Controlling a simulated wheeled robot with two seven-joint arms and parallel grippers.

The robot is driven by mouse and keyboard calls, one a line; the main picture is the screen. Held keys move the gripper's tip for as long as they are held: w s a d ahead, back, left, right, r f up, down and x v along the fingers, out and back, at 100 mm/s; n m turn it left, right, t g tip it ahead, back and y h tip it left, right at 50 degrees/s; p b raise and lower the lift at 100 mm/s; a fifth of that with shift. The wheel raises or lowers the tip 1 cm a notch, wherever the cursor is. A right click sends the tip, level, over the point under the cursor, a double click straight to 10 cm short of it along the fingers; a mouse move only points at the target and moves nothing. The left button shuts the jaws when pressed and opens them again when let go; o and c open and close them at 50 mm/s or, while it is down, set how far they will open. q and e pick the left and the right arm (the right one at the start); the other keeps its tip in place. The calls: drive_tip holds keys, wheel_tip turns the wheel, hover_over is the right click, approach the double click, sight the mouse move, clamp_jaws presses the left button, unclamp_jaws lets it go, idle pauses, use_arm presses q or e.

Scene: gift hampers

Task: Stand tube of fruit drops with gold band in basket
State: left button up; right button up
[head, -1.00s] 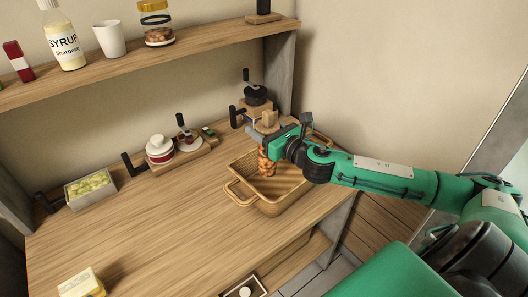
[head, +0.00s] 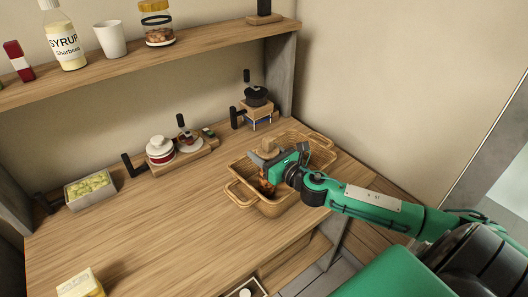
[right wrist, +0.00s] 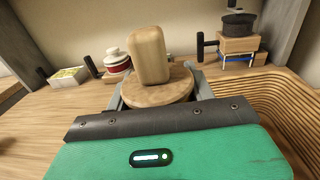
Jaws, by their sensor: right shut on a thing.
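My right gripper (head: 268,163) is shut on a tube with orange-brown contents (head: 265,187) and a wooden stopper. The tube is upright, with its lower part inside the wicker basket (head: 241,193), near the basket's left end. I cannot tell whether its bottom touches the basket floor, and no gold band shows. In the right wrist view the tube's round wooden top and knob (right wrist: 150,55) stand between the fingers, and the basket wall (right wrist: 280,100) is at the right. My left gripper is out of view.
Behind the basket stands a small wooden stand with a black-lidded item (head: 256,105). A red-and-white jar (head: 160,150) and a box of green items (head: 90,190) line the back. A shelf (head: 190,50) runs above. The front middle of the table is clear.

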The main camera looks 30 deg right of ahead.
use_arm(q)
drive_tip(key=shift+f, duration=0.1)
use_arm(e)
drive_tip(key=shift+f, duration=0.1)
drive_tip(key=o, duration=1.5)
drive_tip(key=shift+s, duration=0.4)
use_arm(q)
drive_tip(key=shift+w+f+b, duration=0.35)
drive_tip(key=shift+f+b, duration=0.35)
drive_tip(key=shift+b, duration=0.15)
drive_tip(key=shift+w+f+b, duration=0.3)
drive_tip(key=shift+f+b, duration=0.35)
drive_tip(key=shift+b, duration=0.15)
use_arm(e)
drive_tip(key=shift+s+d, duration=0.35)
drive_tip(key=shift+s, duration=1.5)
drive_tip(key=shift+s+d, duration=0.3)
drive_tip(key=shift+s, duration=1.5)
drive_tip(key=shift+s+d, duration=0.35)
drive_tip(key=shift+s, duration=1.5)
